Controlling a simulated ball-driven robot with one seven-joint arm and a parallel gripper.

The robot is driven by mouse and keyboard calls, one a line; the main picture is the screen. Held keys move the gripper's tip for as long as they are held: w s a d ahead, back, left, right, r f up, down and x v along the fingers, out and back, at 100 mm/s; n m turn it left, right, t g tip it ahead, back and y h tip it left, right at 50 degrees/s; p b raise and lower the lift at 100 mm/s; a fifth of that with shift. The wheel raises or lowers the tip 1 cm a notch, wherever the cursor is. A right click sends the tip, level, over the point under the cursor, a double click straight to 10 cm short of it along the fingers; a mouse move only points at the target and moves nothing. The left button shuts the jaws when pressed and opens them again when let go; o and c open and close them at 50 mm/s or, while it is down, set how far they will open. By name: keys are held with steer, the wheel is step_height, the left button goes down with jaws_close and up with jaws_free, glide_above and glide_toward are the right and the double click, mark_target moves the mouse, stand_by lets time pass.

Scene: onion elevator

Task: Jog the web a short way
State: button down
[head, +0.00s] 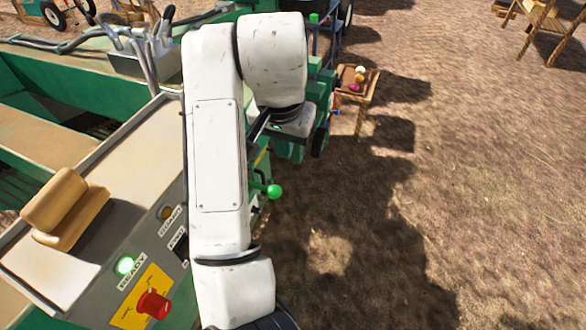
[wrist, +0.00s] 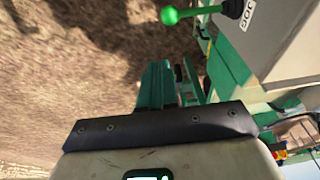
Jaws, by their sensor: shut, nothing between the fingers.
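The jog lever is a thin rod with a green ball knob (wrist: 169,16), at the top of the wrist view. Its rod runs right to a dark boot beside a label reading JOG (wrist: 248,15). In the head view the green ball (head: 274,191) sticks out from the right side of the grey control console (head: 135,165). My gripper (wrist: 160,126) shows as a dark plate on a pale body at the bottom of the wrist view. It is shut and empty, apart from the knob. My arm hides part of the console side in the head view.
A small wooden table (head: 362,94) with onions stands beyond. Bare ground lies open to the right.

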steer(key=shift+a+r, duration=0.65)
steer(key=shift+r, duration=0.1)
steer(key=b, duration=0.1)
glide_above(277, 188)
steer(key=s+x, duration=0.1)
steer(key=x, duration=0.6)
steer(key=s+x, duration=0.1)
steer(key=x, duration=0.3)
steer(key=shift+s+d+f, duration=0.1)
steer(key=shift+s+f, duration=0.15)
steer(key=shift+f, duration=0.4)
steer(key=shift+s+f, duration=0.1)
steer(key=shift+f, duration=0.7)
steer(key=shift+f, duration=0.1)
